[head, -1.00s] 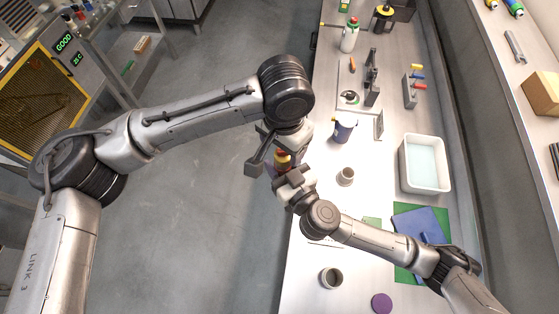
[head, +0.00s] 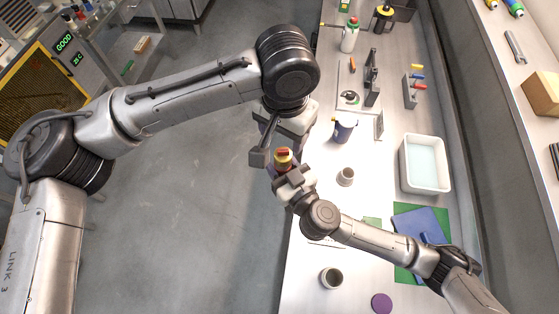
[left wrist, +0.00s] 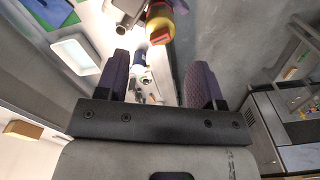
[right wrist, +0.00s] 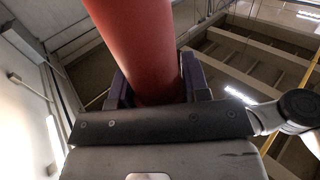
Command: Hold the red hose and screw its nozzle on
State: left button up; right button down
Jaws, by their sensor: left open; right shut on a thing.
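My right gripper (head: 288,176) is shut on the red hose (right wrist: 140,45), which fills the upper middle of the right wrist view between its fingers. A yellow nozzle with a red top (head: 283,156) shows above the right gripper in the head view, and also at the top of the left wrist view (left wrist: 160,22). It appears to sit at the hose's end, but the joint is hidden. My left gripper (head: 272,142) is open and empty just beside the nozzle. In the left wrist view its two fingers (left wrist: 157,80) stand apart, with the nozzle beyond them.
Another cup (head: 331,279) stands near the front. Open floor lies left of the bench.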

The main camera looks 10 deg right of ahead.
aim_at(283, 151)
pick_arm(q)
jog(key=shift+f, duration=4)
jog(key=shift+c, duration=0.3)
jog(key=c, duration=0.9)
jog(key=o, duration=1.1)
jog(key=shift+o, duration=0.2)
notch_tip(283, 151, up, 12)
